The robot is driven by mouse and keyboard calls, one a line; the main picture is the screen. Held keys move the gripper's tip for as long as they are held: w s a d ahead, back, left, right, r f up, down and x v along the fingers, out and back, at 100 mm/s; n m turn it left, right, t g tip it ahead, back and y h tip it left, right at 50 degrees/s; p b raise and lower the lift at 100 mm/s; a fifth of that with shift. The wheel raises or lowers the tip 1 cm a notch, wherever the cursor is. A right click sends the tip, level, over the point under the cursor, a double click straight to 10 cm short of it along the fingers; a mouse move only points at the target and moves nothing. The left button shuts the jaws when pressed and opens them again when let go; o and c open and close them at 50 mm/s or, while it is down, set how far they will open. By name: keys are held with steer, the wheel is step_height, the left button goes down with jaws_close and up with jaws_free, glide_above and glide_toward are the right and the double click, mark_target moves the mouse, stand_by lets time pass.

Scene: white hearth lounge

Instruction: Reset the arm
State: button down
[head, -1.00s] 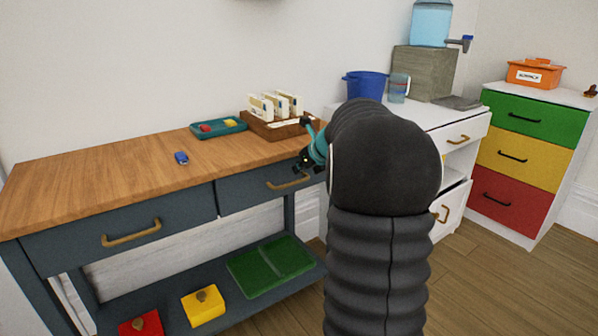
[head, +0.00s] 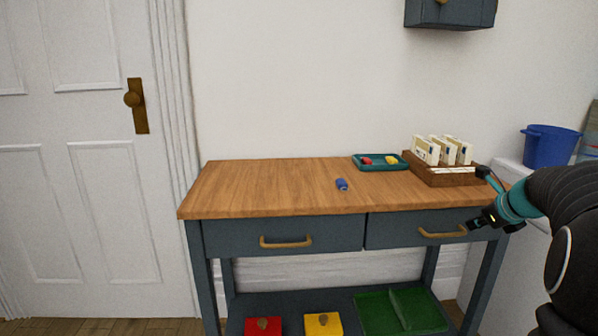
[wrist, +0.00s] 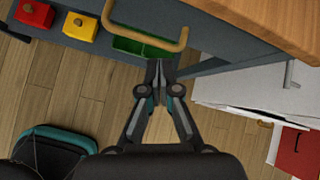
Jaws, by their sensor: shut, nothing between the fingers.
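My arm reaches in from the right edge of the head view, bent, with a teal band near its end. My gripper (head: 474,226) is in front of the right drawer of the wooden-topped table (head: 270,183), near that drawer's brass handle (head: 442,233). In the wrist view my gripper (wrist: 161,68) points away from the camera with its fingers together and nothing between them. The brass handle (wrist: 146,41) shows just beyond the fingertips there. I cannot tell whether they touch it.
On the tabletop are a blue object (head: 342,184), a teal tray (head: 380,168) with red and yellow items, and a wooden box (head: 452,178) of white cards. Red (head: 263,326) and yellow (head: 323,324) blocks and a green tray (head: 400,312) are on the lower shelf. A white door (head: 80,180) stands left.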

steer(key=s+a+f+n+g, duration=0.2)
steer(key=s+a+f+n, duration=0.1)
steer(key=s+f+n, duration=0.3)
steer(key=s+a+n+g, duration=0.1)
steer(key=s+a+n, duration=2.4)
steer(key=a, duration=0.1)
steer(key=shift+f+h, duration=0.15)
steer(key=shift+h, duration=0.15)
